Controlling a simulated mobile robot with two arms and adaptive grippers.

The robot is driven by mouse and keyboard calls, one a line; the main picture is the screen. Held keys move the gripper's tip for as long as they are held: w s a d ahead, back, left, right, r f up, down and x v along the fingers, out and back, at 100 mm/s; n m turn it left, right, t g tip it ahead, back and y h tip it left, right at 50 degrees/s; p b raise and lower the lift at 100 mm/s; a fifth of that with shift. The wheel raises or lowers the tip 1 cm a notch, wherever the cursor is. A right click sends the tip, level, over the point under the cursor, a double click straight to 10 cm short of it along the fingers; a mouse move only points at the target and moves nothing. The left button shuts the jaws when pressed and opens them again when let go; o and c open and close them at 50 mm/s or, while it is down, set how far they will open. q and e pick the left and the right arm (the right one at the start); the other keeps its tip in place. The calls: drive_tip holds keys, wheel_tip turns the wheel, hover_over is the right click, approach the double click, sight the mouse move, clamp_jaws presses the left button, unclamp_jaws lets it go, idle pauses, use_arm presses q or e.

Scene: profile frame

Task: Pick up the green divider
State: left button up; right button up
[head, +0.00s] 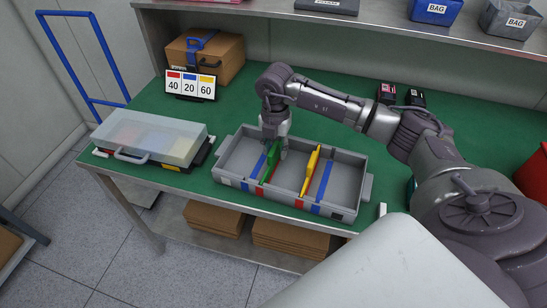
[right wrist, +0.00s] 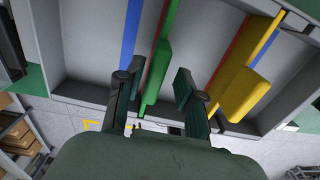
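The green divider (head: 269,166) stands upright in the grey tray (head: 272,196) on the green table, between a blue strip and the yellow divider (head: 310,171). My right gripper (head: 276,142) reaches down over the tray at the green divider. In the right wrist view the gripper (right wrist: 154,88) is open. Its two fingers are apart, one on each side of the green divider (right wrist: 158,68), with gaps showing between fingers and divider. The yellow divider (right wrist: 246,92) is to the right of the right finger. My left gripper is not in view.
A clear-lidded case (head: 150,137) sits left of the tray. A sign reading 40, 20, 60 (head: 191,86) and a cardboard box (head: 205,60) stand behind it. A shelf (head: 350,38) with bag bins runs along the back. A red bin (head: 533,173) is at the right.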

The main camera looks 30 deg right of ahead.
sight(273, 160)
drive_tip(key=f, duration=0.1)
drive_tip(key=f+p, duration=0.1)
drive_tip(key=f, duration=0.3)
drive_tip(key=shift+w+a+f, duration=0.1)
drive_tip(key=shift+w, duration=0.15)
clamp_jaws()
